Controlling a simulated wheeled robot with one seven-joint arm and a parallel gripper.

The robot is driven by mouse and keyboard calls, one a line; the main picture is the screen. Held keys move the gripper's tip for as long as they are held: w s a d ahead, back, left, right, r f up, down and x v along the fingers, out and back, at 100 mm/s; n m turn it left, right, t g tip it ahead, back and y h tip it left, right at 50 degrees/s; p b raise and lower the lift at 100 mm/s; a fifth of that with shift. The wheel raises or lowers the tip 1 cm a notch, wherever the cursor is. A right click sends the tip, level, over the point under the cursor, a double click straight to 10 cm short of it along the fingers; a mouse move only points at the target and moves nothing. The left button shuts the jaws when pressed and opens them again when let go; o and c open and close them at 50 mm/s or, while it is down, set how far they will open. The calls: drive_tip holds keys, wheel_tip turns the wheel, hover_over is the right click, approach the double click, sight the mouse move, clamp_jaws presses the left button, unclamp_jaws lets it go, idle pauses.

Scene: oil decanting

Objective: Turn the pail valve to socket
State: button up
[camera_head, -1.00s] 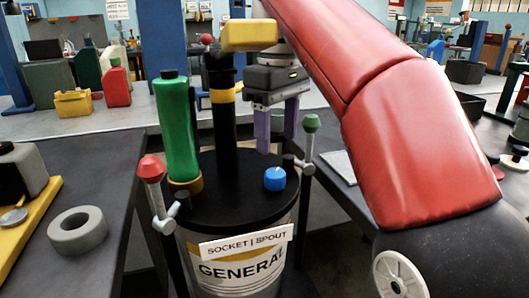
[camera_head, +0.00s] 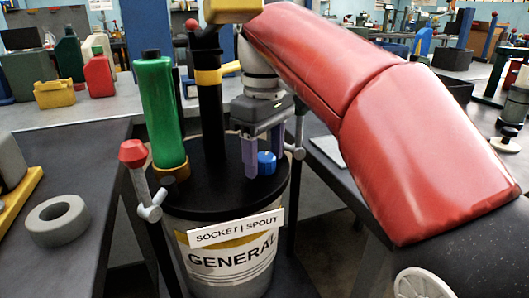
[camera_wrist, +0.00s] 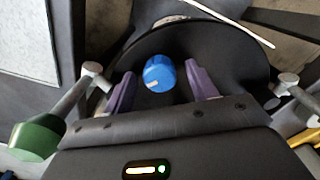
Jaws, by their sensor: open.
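The pail (camera_head: 230,228) is a grey drum with a black lid and a label reading GENERAL and SOCKET | SPOUT. The valve is a blue knob (camera_head: 266,163) on the lid's right side; in the wrist view the blue knob (camera_wrist: 159,74) shows a white mark pointing to the lower left. My gripper (camera_head: 262,168) is open, its purple fingers pointing down on either side of the knob. In the wrist view my gripper (camera_wrist: 161,88) has the knob between its fingertips, with gaps on both sides. Whether the fingertips reach down to the lid is unclear.
A green bottle (camera_head: 155,115) stands upright in a brass-coloured socket on the lid's left. A black column (camera_head: 209,100) with a yellow band rises beside my gripper. A red-knobbed clamp (camera_head: 133,153) and a green-knobbed clamp (camera_wrist: 37,141) flank the pail.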

drive_tip(key=c, duration=1)
drive_tip(key=n+p, duration=0.1)
drive_tip(key=n, duration=0.2)
drive_tip(key=shift+r+n+p, duration=0.1)
drive_tip(key=shift+n+p, duration=0.2)
drive_tip(key=shift+p, duration=0.05)
drive_tip(key=n, duration=1)
drive_tip(key=shift+n, duration=2.1)
